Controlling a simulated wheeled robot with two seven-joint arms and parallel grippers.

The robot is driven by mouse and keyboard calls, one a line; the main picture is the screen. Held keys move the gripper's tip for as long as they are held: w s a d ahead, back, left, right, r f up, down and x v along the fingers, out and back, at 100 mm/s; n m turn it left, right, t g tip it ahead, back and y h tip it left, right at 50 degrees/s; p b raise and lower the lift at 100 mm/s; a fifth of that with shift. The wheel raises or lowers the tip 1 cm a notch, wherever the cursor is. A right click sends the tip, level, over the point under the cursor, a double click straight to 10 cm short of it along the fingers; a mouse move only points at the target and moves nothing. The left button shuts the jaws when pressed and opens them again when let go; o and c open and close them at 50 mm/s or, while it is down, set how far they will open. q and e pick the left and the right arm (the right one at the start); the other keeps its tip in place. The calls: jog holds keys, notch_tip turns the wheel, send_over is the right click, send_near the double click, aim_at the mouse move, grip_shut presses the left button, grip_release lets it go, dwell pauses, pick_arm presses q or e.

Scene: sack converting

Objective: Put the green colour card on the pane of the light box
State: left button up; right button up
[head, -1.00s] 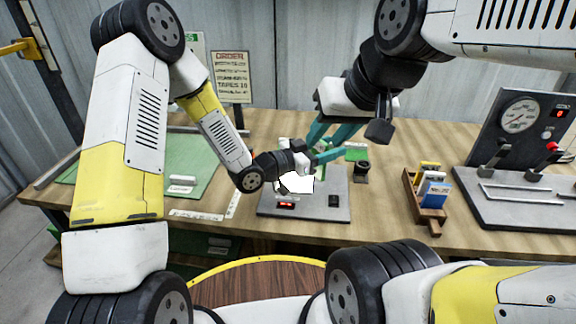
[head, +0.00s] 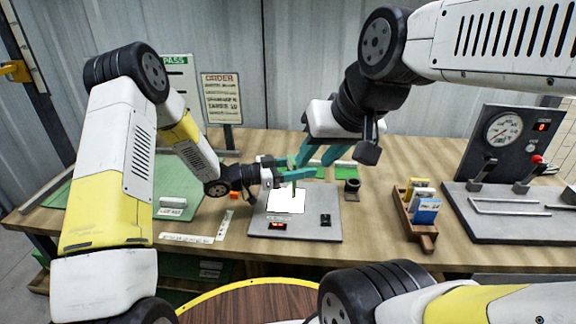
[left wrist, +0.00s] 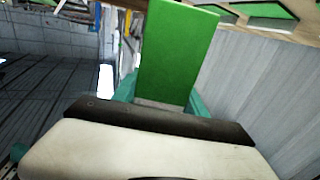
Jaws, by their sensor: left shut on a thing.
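The light box (head: 310,226) is a grey plate on the bench with a bright white pane (head: 287,202). My left gripper (head: 293,175) is shut on the green colour card, which fills the upper middle of the left wrist view (left wrist: 178,55). In the head view the card (head: 293,187) shows as a thin green strip, nearly edge-on, at the far part of the pane. I cannot tell whether its lower edge touches the pane. My right gripper (head: 312,160) hangs just behind the left one, its teal fingers apart and seemingly empty.
A small black cup (head: 352,186) stands behind the box's right corner. A wooden rack (head: 424,232) with yellow, white and blue cards is to the right, then a gauge device (head: 503,130). A green mat (head: 190,190) and a white ruler (head: 187,239) lie left.

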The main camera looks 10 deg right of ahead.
pick_arm(q)
jog(key=shift+w+a+f, duration=0.15)
jog(key=shift+w+f, duration=0.05)
jog(key=shift+f, duration=0.4)
jog(key=shift+w+a+f, duration=0.2)
jog(key=shift+w+f, duration=0.05)
jog(key=shift+f, duration=0.35)
jog(key=shift+w+a+f, duration=0.15)
jog(key=shift+w+f, duration=0.05)
jog(key=shift+f, duration=0.4)
jog(key=shift+f, duration=0.1)
jog(key=shift+f, duration=0.1)
jog(key=o, duration=1.3)
